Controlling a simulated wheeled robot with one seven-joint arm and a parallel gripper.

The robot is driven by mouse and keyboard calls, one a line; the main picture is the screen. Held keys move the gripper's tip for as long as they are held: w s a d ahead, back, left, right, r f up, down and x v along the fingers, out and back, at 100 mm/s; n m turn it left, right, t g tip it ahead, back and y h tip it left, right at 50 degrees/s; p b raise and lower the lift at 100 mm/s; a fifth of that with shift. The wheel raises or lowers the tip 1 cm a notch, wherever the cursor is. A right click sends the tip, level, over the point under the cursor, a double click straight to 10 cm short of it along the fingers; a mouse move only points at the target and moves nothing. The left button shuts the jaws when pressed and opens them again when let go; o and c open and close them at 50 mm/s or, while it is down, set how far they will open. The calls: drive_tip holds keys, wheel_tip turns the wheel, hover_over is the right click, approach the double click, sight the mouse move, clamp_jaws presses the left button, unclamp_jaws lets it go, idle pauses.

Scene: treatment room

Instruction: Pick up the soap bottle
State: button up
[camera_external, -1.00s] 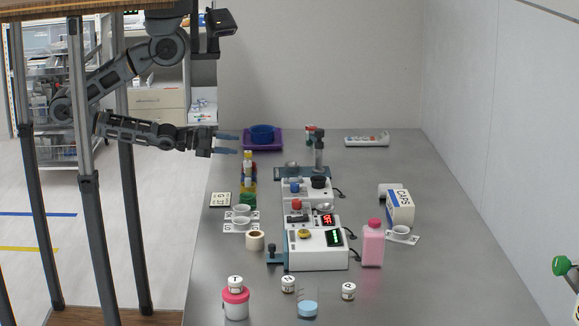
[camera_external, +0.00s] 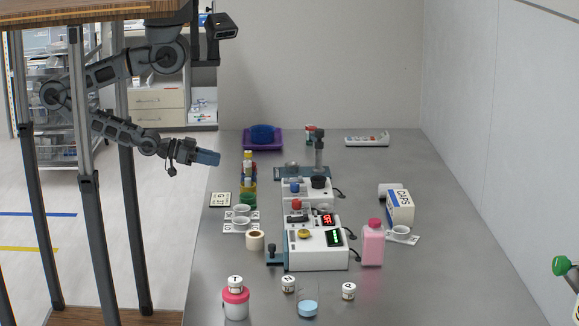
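The likely soap bottle is a pink bottle (camera_external: 373,246) with a darker pink cap, upright on the grey table, just right of the white device with a green display. My gripper (camera_external: 208,157) is off the table's left edge, in the upper left, far from the bottle. Its bluish fingers point right and slightly down. They overlap in this view, so whether they are apart cannot be told. Nothing is seen held in them.
White devices with displays (camera_external: 318,258) stand mid-table. A tube rack (camera_external: 248,199), a tape roll (camera_external: 255,240) and white cup holders are left of them. A box marked CAPS (camera_external: 400,207) is behind the bottle. Labelled jars (camera_external: 236,303) and a glass (camera_external: 308,308) stand in front. The right side of the table (camera_external: 470,270) is clear.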

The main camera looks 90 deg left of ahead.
drive_tip(key=shift+o, duration=0.3)
drive_tip(key=o, duration=1)
